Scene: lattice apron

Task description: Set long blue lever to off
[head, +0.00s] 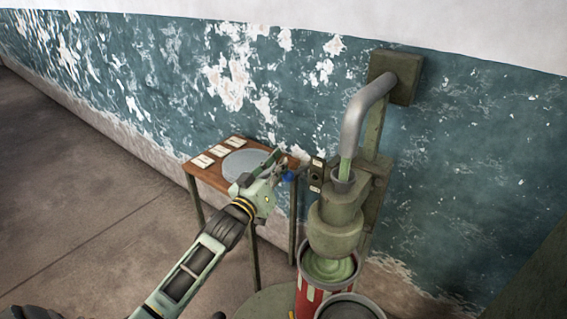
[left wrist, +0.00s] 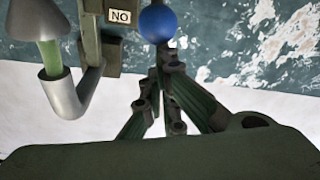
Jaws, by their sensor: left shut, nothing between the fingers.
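The blue round knob of the lever (head: 288,176) shows just beyond my left gripper, at the right edge of the small table in the picture. It shows large in the left wrist view (left wrist: 157,22), which looks upside down. The lever's shaft is hidden. A dark switch plate (head: 316,175) with two small pale labels stands right of the knob; one label (left wrist: 119,17) reads as ON turned over. My left gripper (head: 279,159) is shut and empty, its fingertips close to the knob; I cannot tell whether they touch. My right gripper is not in view.
A grey pipe (head: 362,108) pours green liquid into a funnel-topped machine (head: 335,225) right of the switch. A red-and-white bucket (head: 310,293) stands below. A wooden table (head: 208,176) with a grey disc (head: 243,162) and pale cards lies behind my left arm. Open floor is at left.

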